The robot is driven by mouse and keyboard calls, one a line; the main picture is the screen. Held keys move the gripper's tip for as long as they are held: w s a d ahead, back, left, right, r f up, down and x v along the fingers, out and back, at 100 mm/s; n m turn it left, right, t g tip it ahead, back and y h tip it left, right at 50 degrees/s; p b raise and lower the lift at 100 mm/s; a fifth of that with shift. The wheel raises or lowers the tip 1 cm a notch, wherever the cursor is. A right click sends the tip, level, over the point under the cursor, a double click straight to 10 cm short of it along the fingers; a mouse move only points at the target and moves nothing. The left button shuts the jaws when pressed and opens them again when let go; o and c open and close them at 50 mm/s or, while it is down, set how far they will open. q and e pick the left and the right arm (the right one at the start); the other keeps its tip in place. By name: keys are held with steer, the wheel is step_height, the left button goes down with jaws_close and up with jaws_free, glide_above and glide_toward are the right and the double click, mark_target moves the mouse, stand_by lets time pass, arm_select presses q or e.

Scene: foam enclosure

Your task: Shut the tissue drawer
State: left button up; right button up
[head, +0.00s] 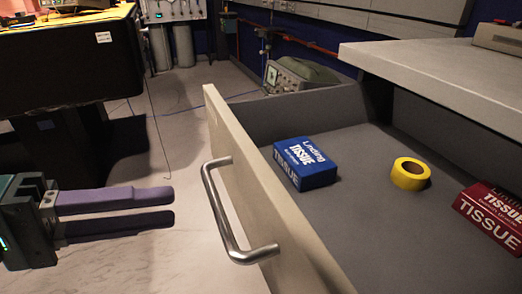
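The tissue drawer (262,205) stands pulled out below the light worktop, with its cream front panel facing left. A curved metal handle (222,207) is fixed to that panel. Inside the drawer lie a blue tissue box (306,163), a yellow tape roll (410,174) and a red tissue box (492,215). My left gripper (172,207) is at the left of the view, its two purple fingers pointing right toward the handle. My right gripper is not in view.
The worktop (440,75) overhangs the drawer's far right side. A dark table (65,60) stands at the upper left. Pale floor (190,130) is open between table and drawer.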

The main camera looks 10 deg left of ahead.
mark_target(217, 198)
arm_select(q)
steer(key=x, duration=0.7)
steer(key=shift+w+d, duration=0.1)
steer(key=shift+d, duration=0.1)
jaws_close()
stand_by(1.1)
